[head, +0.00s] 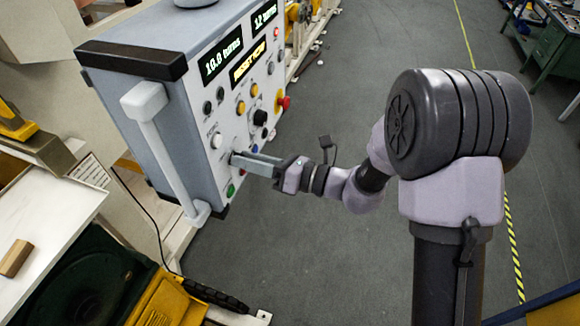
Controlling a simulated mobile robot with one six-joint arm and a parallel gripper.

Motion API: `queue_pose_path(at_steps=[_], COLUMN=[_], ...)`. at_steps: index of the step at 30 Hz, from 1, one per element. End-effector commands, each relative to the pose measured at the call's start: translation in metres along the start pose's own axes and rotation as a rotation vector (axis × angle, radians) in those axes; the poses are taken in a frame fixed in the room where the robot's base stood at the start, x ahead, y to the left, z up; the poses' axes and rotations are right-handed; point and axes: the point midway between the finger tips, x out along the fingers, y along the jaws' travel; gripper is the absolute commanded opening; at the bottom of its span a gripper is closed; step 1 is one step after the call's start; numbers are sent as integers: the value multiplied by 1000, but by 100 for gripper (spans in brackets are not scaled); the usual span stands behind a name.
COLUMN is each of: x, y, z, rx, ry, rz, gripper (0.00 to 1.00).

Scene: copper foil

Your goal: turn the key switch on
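A grey control box (140,37) stands at the upper left, its white front panel (213,93) facing right and carrying displays, buttons and knobs. My gripper (236,159) reaches in from the right, its fingertips at the lower part of this panel, between a white button (216,140) and a green button (230,190). I cannot clearly make out the key switch; a small dark part shows at the fingertips, and the gripper may cover it. Whether the fingers touch or hold anything is too small to tell, and so is their opening.
A red knob (284,102), a black knob (260,117) and a blue button (254,149) are close around the gripper on the panel. A white handle (160,150) runs down the box's left side. Grey floor (310,240) is open below and right of the box.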

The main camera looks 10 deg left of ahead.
Motion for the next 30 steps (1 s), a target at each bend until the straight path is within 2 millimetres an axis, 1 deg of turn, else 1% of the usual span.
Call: queue_pose_path(at_steps=[2,5,15,18,21,24,30], x=[-7,-27,-121,-144,-160,-170,-173], y=[-1,-2,-2,-2,-2,-1,0], z=[0,-1,-1,-1,-1,0,0], rx=[-1,0,0,0,0,0,0], ry=[-1,-3,-4,-4,-3,-2,0], rz=[-2,-5,-5,-5,-3,-2,0], gripper=[26,26,26,26,26,26,26])
